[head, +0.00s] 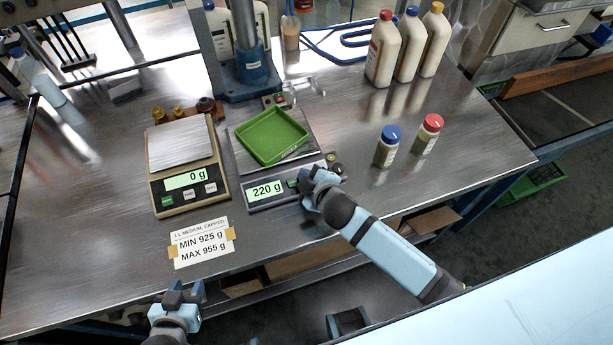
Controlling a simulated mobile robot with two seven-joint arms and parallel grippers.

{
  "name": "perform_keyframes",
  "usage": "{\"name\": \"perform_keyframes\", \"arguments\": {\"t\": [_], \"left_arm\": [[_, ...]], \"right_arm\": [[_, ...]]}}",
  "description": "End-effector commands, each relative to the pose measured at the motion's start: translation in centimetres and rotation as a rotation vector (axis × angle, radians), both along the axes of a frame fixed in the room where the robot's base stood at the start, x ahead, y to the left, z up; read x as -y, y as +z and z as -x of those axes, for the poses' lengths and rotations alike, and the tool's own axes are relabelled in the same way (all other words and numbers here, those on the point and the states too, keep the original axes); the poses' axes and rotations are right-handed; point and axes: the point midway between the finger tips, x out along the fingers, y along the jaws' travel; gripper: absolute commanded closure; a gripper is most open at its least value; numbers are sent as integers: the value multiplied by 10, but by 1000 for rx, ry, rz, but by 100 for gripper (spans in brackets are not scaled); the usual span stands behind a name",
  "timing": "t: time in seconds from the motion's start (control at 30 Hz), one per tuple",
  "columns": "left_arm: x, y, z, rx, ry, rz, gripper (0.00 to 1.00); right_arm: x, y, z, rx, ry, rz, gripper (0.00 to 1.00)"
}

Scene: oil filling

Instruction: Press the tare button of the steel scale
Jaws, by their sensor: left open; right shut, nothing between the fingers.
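The steel scale (270,191) stands mid-bench with a green tray (271,136) on its pan; its display reads 220 g. A green-edged button (293,183) shows right of the display, and my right gripper hides the panel's right end. My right gripper (308,182) is shut and empty, with its fingertips at that end of the panel; I cannot tell whether they touch a button. My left gripper (185,288) is open and empty, in front of the bench's front edge at lower left.
A beige scale (187,165) reading 0 g stands to the left. A taped card (202,243) lies in front of it. Small bottles with a blue cap (387,147) and a red cap (428,134) stand right of the steel scale. Several larger white bottles (383,50) stand behind.

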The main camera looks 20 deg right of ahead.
Motion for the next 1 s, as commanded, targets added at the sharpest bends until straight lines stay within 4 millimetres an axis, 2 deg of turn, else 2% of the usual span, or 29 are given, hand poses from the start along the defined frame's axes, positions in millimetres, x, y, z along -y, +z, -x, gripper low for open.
{"name": "perform_keyframes", "arguments": {"t": [0.6,1.0], "left_arm": [[0,-1,1,-2,-1,0,57],[0,-4,1,-4,-1,-1,57]], "right_arm": [[0,0,0,0,0,0,100],[0,-8,-3,0,0,0,100]]}}
